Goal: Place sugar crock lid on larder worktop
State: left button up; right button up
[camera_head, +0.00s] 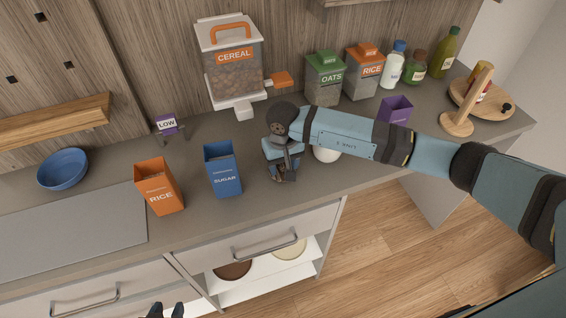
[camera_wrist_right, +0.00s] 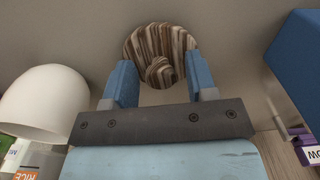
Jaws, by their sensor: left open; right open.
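The sugar crock lid, a round brown-striped disc with a knob (camera_wrist_right: 160,72), lies on the grey worktop (camera_head: 110,150) in the right wrist view. My right gripper (camera_wrist_right: 161,80) is open, with its blue fingers on either side of the lid's near part; I cannot tell whether they touch it. In the head view my right gripper (camera_head: 283,176) is low over the worktop and mostly hides the lid. A white rounded vessel (camera_head: 327,154), perhaps the crock, stands right of it; it also shows in the wrist view (camera_wrist_right: 42,105). My left gripper (camera_head: 165,311) is open and empty at the bottom edge.
A blue sugar box (camera_head: 223,171) and an orange rice box (camera_head: 160,187) stand left of my right gripper. A cereal dispenser (camera_head: 230,70), oats (camera_head: 324,80) and rice (camera_head: 363,75) canisters stand behind. A purple box (camera_head: 396,109) is to the right. The worktop between the boxes and gripper is clear.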

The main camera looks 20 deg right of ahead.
notch_tip(320, 180, up, 12)
jog(key=b, duration=0.2)
jog(key=shift+r, duration=0.15)
dwell(0.4)
